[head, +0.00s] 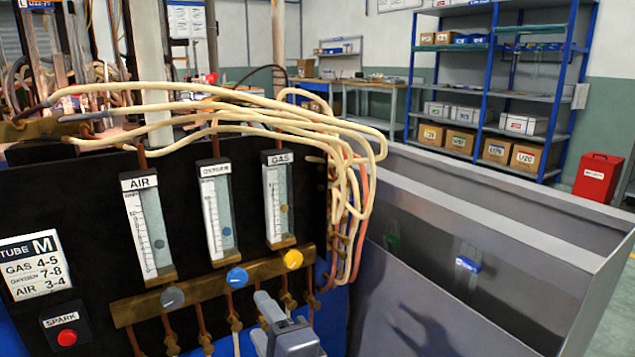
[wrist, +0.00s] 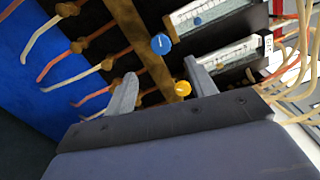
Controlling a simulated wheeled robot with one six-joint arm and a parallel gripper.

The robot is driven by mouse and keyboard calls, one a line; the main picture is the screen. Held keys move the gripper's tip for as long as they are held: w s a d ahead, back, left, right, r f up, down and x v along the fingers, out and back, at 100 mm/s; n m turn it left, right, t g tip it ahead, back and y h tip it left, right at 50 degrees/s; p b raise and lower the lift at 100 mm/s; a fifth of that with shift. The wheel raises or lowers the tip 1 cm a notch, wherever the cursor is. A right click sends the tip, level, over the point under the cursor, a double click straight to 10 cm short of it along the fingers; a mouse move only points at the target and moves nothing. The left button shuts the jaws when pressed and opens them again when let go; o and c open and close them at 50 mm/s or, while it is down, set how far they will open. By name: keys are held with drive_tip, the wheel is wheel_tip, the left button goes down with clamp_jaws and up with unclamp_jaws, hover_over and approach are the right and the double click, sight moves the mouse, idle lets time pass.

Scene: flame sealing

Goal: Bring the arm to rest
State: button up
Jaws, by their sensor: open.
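My gripper (head: 275,318) is in front of the lower right part of the black panel (head: 95,215), below the yellow gas knob (head: 293,259). In the wrist view my gripper (wrist: 160,85) is open, with its two fingers apart and nothing between them that I can see it hold. The yellow knob (wrist: 183,88) shows close to the right finger; I cannot tell if they touch. The blue oxygen knob (head: 237,278) and the grey air knob (head: 172,297) sit to the left on the brass bar (head: 205,287).
Cream hoses (head: 350,150) loop over the panel's top and down its right side. Three flow tubes stand above the knobs. A red spark button (head: 67,338) is at lower left. A grey open bin (head: 470,240) stands to the right, with blue shelves (head: 490,75) behind.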

sight(238, 282)
drive_tip(key=b+x, duration=0.3)
drive_tip(key=x, duration=0.8)
drive_tip(key=shift+w+d+f+b, duration=0.1)
drive_tip(key=shift+f+b, duration=0.05)
drive_tip(key=shift+b, duration=0.15)
drive_tip(key=shift+s+d+n, duration=0.1)
drive_tip(key=shift+s+n, duration=0.1)
drive_tip(key=shift+n, duration=0.6)
drive_tip(key=n, duration=0.4)
drive_tip(key=n+p, duration=0.1)
drive_tip(key=n, duration=0.1)
drive_tip(key=n+p, duration=0.2)
drive_tip(key=shift+r, duration=0.3)
drive_tip(key=n+p, duration=0.7)
drive_tip(key=shift+f+n+p, duration=0.1)
drive_tip(key=shift+n+p, duration=0.9)
drive_tip(key=shift+f+n+p, duration=0.1)
drive_tip(key=shift+n+p, duration=0.25)
drive_tip(key=shift+n, duration=0.25)
drive_tip(key=shift+d+f, duration=0.1)
